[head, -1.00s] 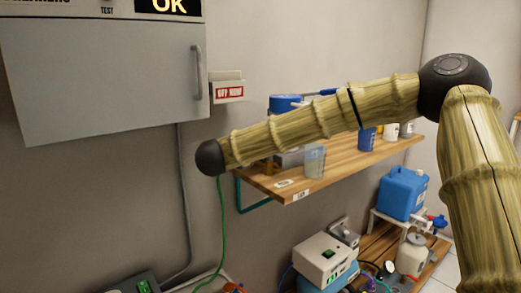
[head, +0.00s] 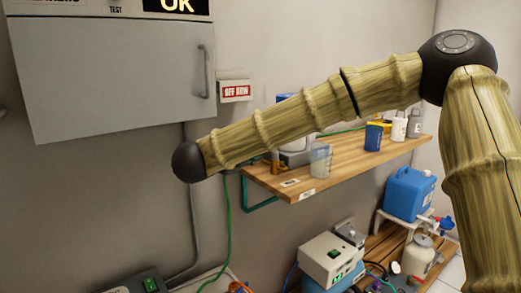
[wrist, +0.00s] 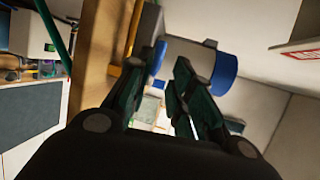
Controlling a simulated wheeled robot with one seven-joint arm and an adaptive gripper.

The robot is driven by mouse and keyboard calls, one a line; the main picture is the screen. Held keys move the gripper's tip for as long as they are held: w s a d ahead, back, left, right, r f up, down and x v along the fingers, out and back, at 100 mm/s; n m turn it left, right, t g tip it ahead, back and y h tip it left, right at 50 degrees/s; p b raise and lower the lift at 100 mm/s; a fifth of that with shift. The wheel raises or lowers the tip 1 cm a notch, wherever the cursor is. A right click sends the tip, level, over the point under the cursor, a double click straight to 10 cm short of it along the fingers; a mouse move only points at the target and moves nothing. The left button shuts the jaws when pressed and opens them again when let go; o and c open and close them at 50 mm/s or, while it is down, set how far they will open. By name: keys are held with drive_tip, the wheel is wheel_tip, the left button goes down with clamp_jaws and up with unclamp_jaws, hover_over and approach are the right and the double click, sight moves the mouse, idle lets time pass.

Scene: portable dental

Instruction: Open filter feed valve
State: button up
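No part is clearly marked as the filter feed valve. Small red and blue fittings (head: 443,222), possibly valve handles, sit beside the blue jug (head: 410,193) at the lower right of the head view. They are too small to read. My gripper (wrist: 157,78) shows in the wrist view with its two dark green fingers apart and nothing between them. Beyond the fingers are a grey and blue cylinder (wrist: 205,62) and the edge of a wooden board. In the head view my gripper is out of sight; my arm crosses in front of the shelf.
A wooden wall shelf (head: 345,165) holds several containers. A grey cabinet (head: 110,75) and a red-lettered sign (head: 236,91) are on the wall. A green hose hangs down the wall.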

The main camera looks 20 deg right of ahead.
drive_tip(key=shift+v, duration=1.55)
